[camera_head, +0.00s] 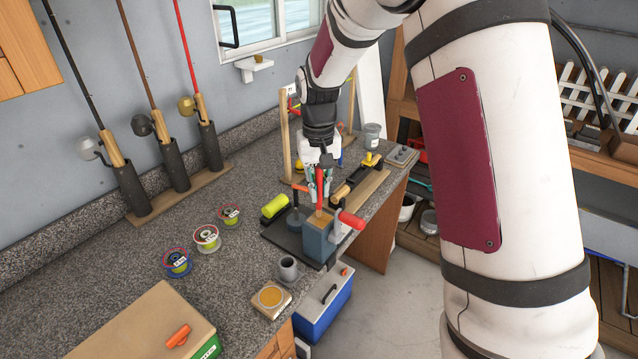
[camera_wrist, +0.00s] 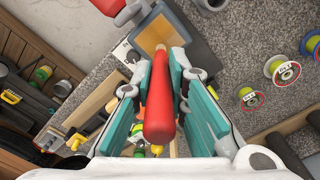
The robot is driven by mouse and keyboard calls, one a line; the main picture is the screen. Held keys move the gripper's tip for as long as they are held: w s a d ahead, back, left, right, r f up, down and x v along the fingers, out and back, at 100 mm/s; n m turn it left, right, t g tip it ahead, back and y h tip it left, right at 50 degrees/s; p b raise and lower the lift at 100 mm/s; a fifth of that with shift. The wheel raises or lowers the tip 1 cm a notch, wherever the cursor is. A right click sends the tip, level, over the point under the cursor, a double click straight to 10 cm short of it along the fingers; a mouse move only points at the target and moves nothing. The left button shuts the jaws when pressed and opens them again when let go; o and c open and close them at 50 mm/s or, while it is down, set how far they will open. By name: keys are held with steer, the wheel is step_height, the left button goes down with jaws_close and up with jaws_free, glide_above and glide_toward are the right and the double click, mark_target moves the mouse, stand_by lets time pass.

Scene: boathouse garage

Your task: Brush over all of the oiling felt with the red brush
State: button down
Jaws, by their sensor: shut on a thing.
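The red brush (camera_head: 320,188) is upright between the fingers of my gripper (camera_head: 320,176), which is shut on its handle. The wrist view also shows the red brush (camera_wrist: 160,103) between the teal finger pads of my gripper (camera_wrist: 158,85). Its pale far end points at a tan pad (camera_wrist: 185,38), which looks like the oiling felt, on top of a blue-grey block (camera_head: 320,246). The brush end appears at or just above the pad's edge; contact is unclear. Part of the pad is hidden behind the brush in the head view.
A red handle (camera_head: 351,220) sticks out beside the block. A yellow-green roll (camera_head: 274,206) lies left of it. A grey mug (camera_head: 288,268) and a square holder with an amber disc (camera_head: 271,297) stand in front. Several line spools (camera_head: 207,238) lie left.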

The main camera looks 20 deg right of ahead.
steer(key=shift+s+p, duration=0.55)
steer(key=shift+s, duration=0.45)
steer(key=shift+s, duration=0.1)
steer(key=shift+s+r+p, duration=0.1)
steer(key=shift+s+p, duration=0.35)
steer(key=shift+s, duration=0.05)
steer(key=shift+w+a+b, duration=0.3)
steer(key=shift+w, duration=0.2)
steer(key=shift+w+a+b, duration=0.6)
steer(key=shift+w+a, duration=0.15)
steer(key=shift+w, duration=0.25)
steer(key=shift+s+d+p, duration=0.35)
steer(key=shift+s, duration=0.15)
steer(key=shift+s+d, duration=0.1)
